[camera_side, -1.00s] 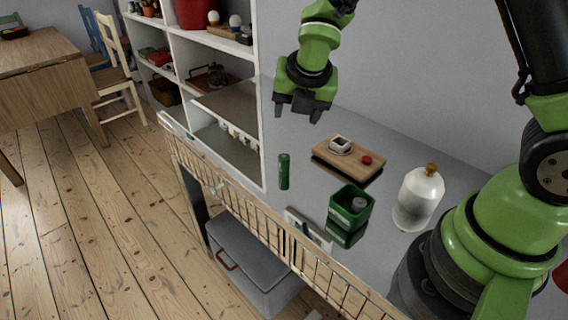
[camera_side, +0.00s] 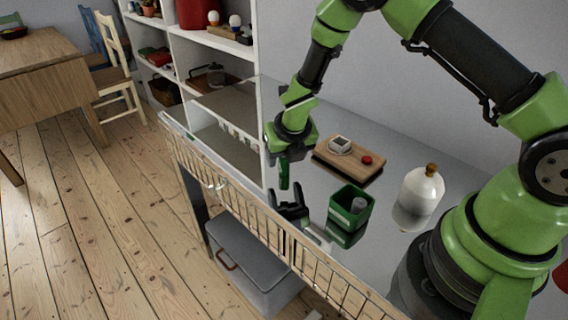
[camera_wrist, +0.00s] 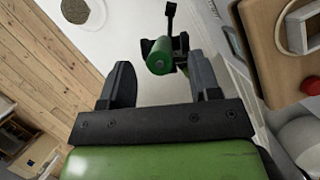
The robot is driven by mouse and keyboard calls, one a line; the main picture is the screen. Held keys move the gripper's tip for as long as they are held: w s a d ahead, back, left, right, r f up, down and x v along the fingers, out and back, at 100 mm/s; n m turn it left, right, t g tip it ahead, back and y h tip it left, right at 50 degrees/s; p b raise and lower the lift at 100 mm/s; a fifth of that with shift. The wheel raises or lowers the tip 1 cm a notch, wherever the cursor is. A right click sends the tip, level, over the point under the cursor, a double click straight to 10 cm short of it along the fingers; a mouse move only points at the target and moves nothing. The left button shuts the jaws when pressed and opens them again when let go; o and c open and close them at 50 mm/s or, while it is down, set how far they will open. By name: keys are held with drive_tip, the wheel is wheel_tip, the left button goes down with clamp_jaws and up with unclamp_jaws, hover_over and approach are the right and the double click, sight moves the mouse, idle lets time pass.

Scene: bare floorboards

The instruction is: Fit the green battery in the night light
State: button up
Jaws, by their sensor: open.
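The green battery (camera_side: 284,172) stands upright on the glossy counter, left of the wooden board. My gripper (camera_side: 287,156) is open just above it, pointing down. In the wrist view the green battery (camera_wrist: 158,58) shows end-on between the two dark fingers, with a gap on each side. What looks like the night light (camera_side: 342,146) is a white square-topped unit on the wooden board (camera_side: 330,158), near a red button (camera_side: 366,160). Part of the board (camera_wrist: 262,45) is at the right of the wrist view.
A green box (camera_side: 351,203) holding a grey cylinder stands in front of the board. A white bottle (camera_side: 421,190) with a brown cap is to its right. The counter's front edge is close to the battery. A shelf unit (camera_side: 262,100) stands behind left. The counter mirrors my gripper.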

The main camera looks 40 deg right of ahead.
drive_tip(key=shift+x, duration=1.3)
drive_tip(key=c, duration=1)
drive_tip(key=shift+r, duration=0.15)
wheel_tip(320, 180, up, 9)
drive_tip(key=shift+d+r, duration=0.1)
drive_tip(key=s+d+m+g+h, duration=0.1)
drive_tip(key=d+m, duration=0.3)
drive_tip(key=s+d+m+g, duration=0.1)
drive_tip(key=s+d+m, duration=0.1)
drive_tip(key=d+m, duration=0.2)
drive_tip(key=s+d+r+m+g+h, duration=0.1)
drive_tip(key=s+d+m, duration=0.1)
drive_tip(key=d+m, duration=0.2)
drive_tip(key=shift+d+g+h, duration=0.3)
drive_tip(key=shift+d+g, duration=0.1)
drive_tip(key=shift+d, duration=0.55)
